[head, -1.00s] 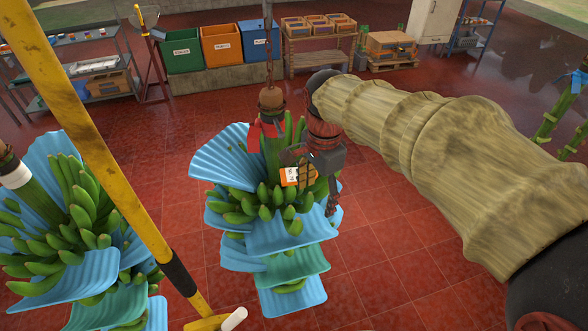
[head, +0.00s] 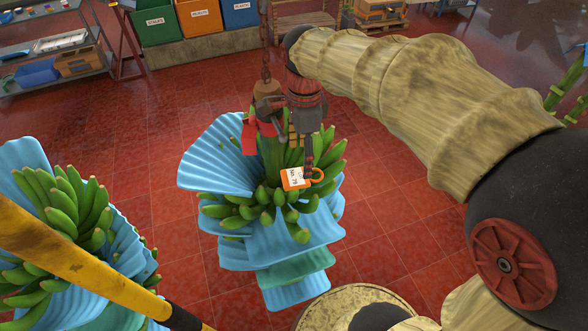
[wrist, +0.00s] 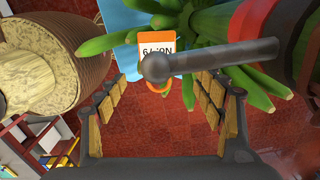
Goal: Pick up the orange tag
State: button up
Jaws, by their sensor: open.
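The orange tag (head: 292,179) has a white label with dark print and an orange ring at its right. It hangs against the front of the middle green banana bunch (head: 245,207). In the wrist view the tag (wrist: 158,38) is at the top centre, partly hidden by a dark round-ended bar, with its ring just below. My gripper (head: 290,130) is above the tag, beside the top of the bunch. One finger reaches down close to the ring in the head view; contact cannot be told.
Blue sheets (head: 222,160) fan out around the bunch, which hangs from a chain (head: 265,45). A red ribbon (head: 258,135) is near the stem. Another bunch (head: 65,205) hangs at left behind a yellow pole (head: 70,255). Bins and shelves stand at the back.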

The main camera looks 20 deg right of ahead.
jog(key=shift+s+f, duration=0.4)
jog(key=shift+f, duration=0.3)
jog(key=shift+w+d+f+p, duration=0.15)
jog(key=shift+f+p, duration=0.3)
jog(key=shift+f, duration=0.8)
jog(key=shift+w+d+f+p, duration=0.15)
jog(key=shift+f+p, duration=0.3)
jog(key=shift+f, duration=0.8)
jog(key=shift+s, duration=0.15)
jog(key=shift+c, duration=0.8)
jog(key=c, duration=0.7)
jog(key=shift+c, duration=0.9)
notch_tip(320, 180, up, 10)
jog(key=b, duration=0.2)
